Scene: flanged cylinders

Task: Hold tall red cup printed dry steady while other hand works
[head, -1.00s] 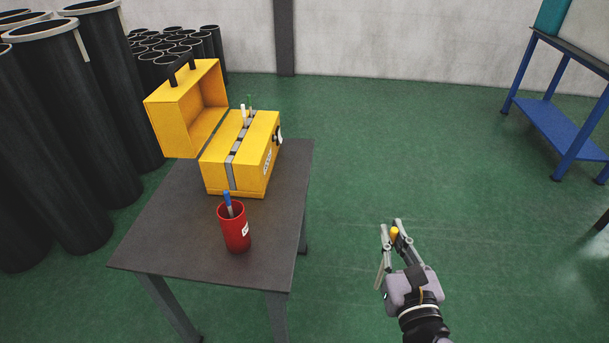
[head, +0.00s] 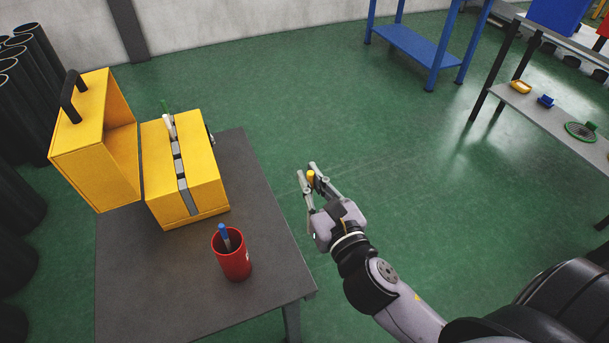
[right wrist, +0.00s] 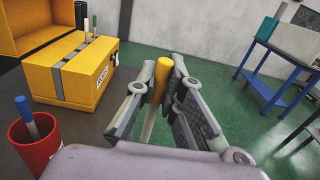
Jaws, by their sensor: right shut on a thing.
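The tall red cup (head: 232,264) stands upright on the dark table near its front right part, with a blue-capped marker (head: 224,235) leaning in it. The cup also shows at the lower left of the right wrist view (right wrist: 36,148). Its print is too small to read. My right gripper (head: 307,172) is shut on a marker with a yellow cap (right wrist: 161,76) and a pale body. It holds this marker roughly upright, to the right of the cup and apart from it. My left gripper is in neither current view.
An open yellow box (head: 186,180) with its lid to the left stands behind the cup, with a green and a white marker at its far end. The table (head: 170,290) has bare room around the cup. A grey shelf (head: 545,116) and a blue stand (head: 415,45) are beyond.

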